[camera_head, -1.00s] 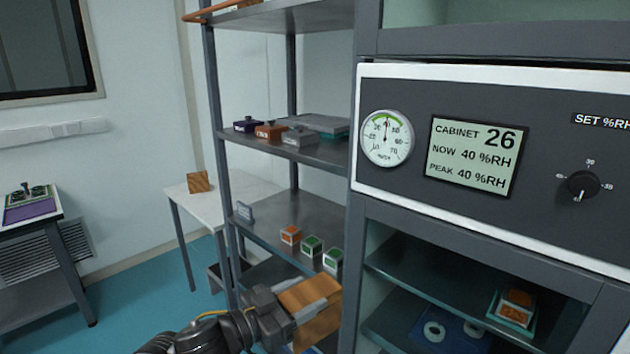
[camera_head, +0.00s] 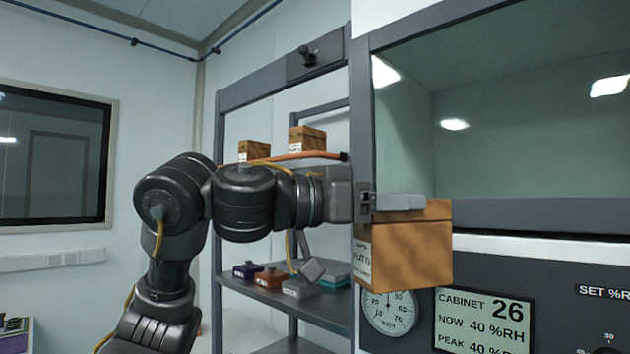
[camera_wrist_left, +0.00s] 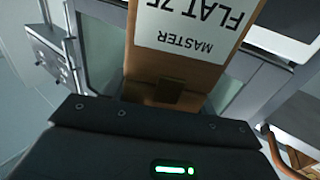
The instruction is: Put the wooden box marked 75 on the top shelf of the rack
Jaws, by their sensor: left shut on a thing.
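My left gripper (camera_head: 385,203) is shut on a wooden box (camera_head: 415,248), holding it in the air in front of the humidity cabinet. In the left wrist view the box (camera_wrist_left: 180,65) carries a white label reading MASTER and FLAT 75, partly cut off. The rack (camera_head: 222,160) stands behind my left arm. Its top shelf has an orange-brown front rail (camera_head: 300,156). The held box is to the right of that shelf and lower than it. The shelf's surface is not visible from here. My right gripper is not in view.
Two wooden boxes stand on the top shelf, one at the left (camera_head: 254,150) and one further right (camera_head: 308,139). A lower shelf (camera_head: 320,305) holds small purple, orange and grey boxes. The cabinet (camera_head: 365,120) edges the rack on the right.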

